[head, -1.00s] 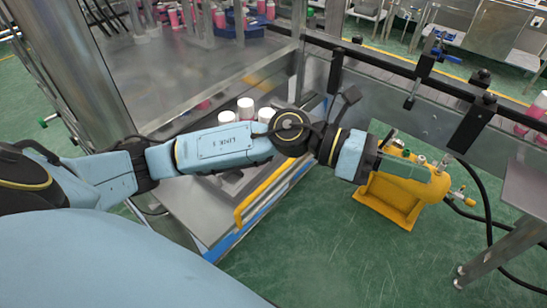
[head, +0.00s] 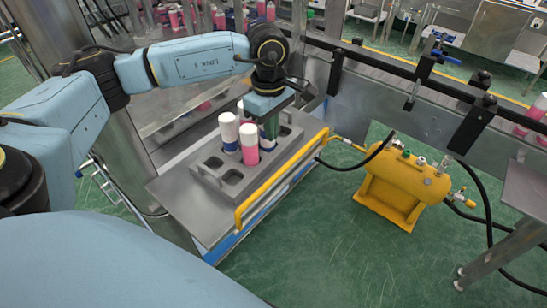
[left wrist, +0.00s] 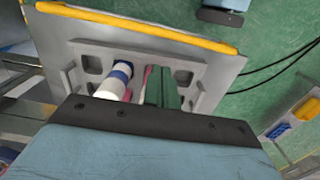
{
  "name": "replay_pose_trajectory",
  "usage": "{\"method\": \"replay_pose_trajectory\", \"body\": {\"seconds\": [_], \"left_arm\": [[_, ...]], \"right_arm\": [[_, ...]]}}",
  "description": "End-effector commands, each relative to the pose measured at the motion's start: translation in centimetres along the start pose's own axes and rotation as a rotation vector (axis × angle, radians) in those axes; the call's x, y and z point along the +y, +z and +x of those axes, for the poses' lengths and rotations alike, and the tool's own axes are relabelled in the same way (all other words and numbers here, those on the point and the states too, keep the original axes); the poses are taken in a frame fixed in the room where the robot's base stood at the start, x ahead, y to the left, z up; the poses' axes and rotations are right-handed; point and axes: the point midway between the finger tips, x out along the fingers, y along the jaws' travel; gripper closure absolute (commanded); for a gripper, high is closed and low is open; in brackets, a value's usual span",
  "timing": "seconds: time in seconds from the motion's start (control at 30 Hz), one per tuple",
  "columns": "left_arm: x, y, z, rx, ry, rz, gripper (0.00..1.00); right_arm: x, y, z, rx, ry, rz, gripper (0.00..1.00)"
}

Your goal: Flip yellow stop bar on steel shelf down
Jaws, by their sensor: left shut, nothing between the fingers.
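The yellow stop bar (head: 285,173) runs along the front edge of the steel shelf (head: 180,207), standing up from that edge. It also crosses the top of the left wrist view (left wrist: 140,28). My left gripper (head: 270,135) points down over the grey tray (head: 232,190) on the shelf, behind the bar and apart from it. Its green fingers (left wrist: 161,88) look closed together in the left wrist view, with nothing between them. They are close beside a pink can with a white cap (head: 249,145). My right gripper is not in view.
A white can with a blue band (head: 228,132) stands in the tray, with another white cap partly hidden behind. A yellow tank (head: 405,180) with black hoses stands on the floor to the right. Green floor in front of the shelf is clear.

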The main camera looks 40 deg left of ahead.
Motion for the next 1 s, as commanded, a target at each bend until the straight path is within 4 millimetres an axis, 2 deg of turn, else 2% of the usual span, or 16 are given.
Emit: {"method": "replay_pose_trajectory", "body": {"seconds": [0.17, 0.6, 0.8, 1.0], "left_arm": [[0.0, 0.1, 1.3, -0.001, -0.002, -0.001, 1.00], [-0.1, 0.1, 8.7, -0.002, -0.003, -0.001, 1.00], [-0.1, 0.1, 10.0, -0.003, -0.001, 0.000, 1.00], [0.0, 0.1, 10.1, -0.003, 0.000, 0.000, 1.00]], "right_arm": [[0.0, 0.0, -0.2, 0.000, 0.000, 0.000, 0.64], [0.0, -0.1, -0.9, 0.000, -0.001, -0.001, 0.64], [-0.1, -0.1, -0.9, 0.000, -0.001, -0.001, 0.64], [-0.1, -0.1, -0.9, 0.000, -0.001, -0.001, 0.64]]}}
